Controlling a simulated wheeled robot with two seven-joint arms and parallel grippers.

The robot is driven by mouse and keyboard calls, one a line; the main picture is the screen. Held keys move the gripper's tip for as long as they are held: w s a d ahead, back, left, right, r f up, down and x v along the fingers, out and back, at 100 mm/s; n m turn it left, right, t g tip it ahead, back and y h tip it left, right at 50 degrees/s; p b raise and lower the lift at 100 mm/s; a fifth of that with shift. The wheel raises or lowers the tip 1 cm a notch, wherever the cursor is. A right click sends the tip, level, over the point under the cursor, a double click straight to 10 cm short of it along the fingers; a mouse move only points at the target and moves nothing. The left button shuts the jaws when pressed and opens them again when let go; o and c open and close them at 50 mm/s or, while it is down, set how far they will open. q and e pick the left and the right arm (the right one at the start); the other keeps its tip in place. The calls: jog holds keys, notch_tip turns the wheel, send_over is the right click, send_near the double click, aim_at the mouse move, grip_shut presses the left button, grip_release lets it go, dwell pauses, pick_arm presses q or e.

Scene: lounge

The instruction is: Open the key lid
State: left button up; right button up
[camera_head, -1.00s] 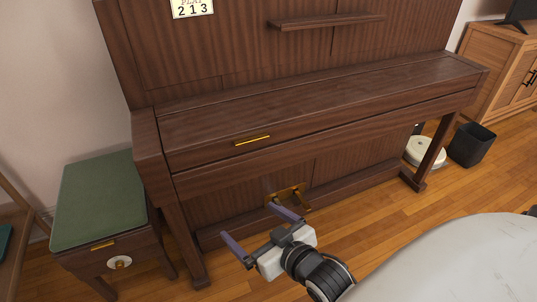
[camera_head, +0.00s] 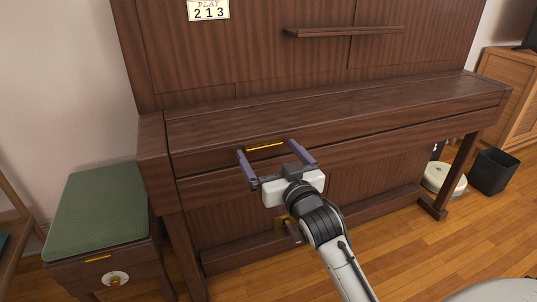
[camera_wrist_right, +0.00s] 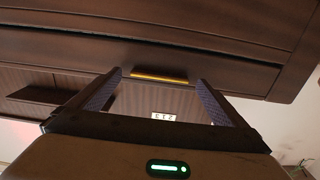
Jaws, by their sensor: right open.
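The brown wooden key lid (camera_head: 340,112) of the upright piano is closed. Its gold handle (camera_head: 265,146) is a short horizontal bar on the lid's front face, left of the middle. My right gripper (camera_head: 269,151) is open and empty, with its purple fingers spread to either side of the handle in the head view. In the right wrist view the handle (camera_wrist_right: 159,77) also shows between the two fingertips (camera_wrist_right: 158,80); I cannot tell whether either finger touches the lid. My left gripper is not in view.
A green-topped stool (camera_head: 98,207) stands at the left of the piano. A dark bin (camera_head: 493,172) and a round white device (camera_head: 443,179) are on the right. Wooden floor lies in front.

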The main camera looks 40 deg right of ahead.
jog(key=shift+w+d, duration=0.1)
jog(key=shift+w, duration=0.35)
jog(key=shift+c, duration=0.2)
